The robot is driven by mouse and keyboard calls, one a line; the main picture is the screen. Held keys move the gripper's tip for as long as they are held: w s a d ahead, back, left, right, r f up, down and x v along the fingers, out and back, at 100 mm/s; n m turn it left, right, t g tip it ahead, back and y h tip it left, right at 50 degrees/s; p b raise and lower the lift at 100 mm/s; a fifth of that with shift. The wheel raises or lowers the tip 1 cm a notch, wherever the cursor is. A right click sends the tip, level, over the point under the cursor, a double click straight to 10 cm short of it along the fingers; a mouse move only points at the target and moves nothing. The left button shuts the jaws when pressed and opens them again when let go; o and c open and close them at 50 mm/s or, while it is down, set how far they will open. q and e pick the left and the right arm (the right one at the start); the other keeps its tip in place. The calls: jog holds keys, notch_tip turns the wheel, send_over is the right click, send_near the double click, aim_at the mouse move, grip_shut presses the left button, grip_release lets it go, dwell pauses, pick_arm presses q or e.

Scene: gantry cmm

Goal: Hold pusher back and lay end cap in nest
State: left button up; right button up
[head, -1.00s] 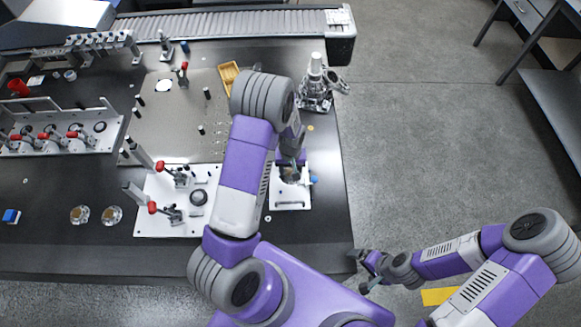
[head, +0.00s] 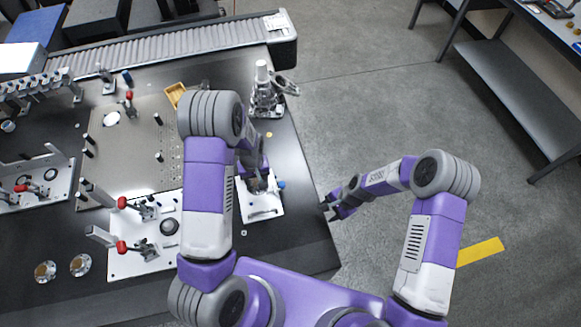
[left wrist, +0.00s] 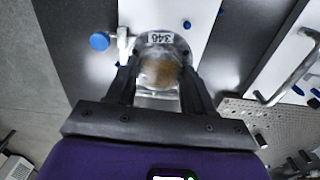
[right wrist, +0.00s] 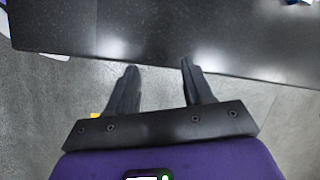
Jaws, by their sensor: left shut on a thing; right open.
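My left gripper (head: 258,184) is over the small white plate (head: 262,210) near the table's right edge. In the left wrist view the left gripper (left wrist: 158,78) is shut on a round metallic part with a brownish middle, likely the end cap (left wrist: 160,72). A numbered label shows just beyond it. The cap covers what is under it, so I cannot tell whether it touches the nest. A blue knob (left wrist: 100,41) on a metal fitting, likely the pusher, sits beside the cap; it also shows in the head view (head: 281,185). My right gripper (head: 331,208) is open and empty at the table's right edge.
Two round parts (head: 62,268) lie at the front left. A white fixture with red-handled clamps (head: 145,252) stands left of the small plate. A metal stand (head: 265,95) is behind it. Bare dark table (right wrist: 160,30) lies ahead of the right gripper.

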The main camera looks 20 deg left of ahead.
jog(key=w+a+r, duration=0.1)
jog(key=a, duration=0.1)
jog(key=w+a+r+m, duration=0.1)
jog(key=w+a, duration=0.1)
jog(key=a, duration=0.1)
jog(key=w+a+r+m, duration=0.1)
jog(key=w+a, duration=0.1)
jog(key=shift+w+a+r+g, duration=0.2)
jog(key=shift+w+a+g, duration=0.1)
jog(key=shift+a, duration=0.1)
jog(key=m+g, duration=0.1)
jog(key=m, duration=0.1)
send_near(283, 184)
jog(key=x, duration=0.8)
jog(key=shift+a+f, duration=0.25)
jog(key=shift+f, duration=0.05)
jog(key=c, duration=0.9)
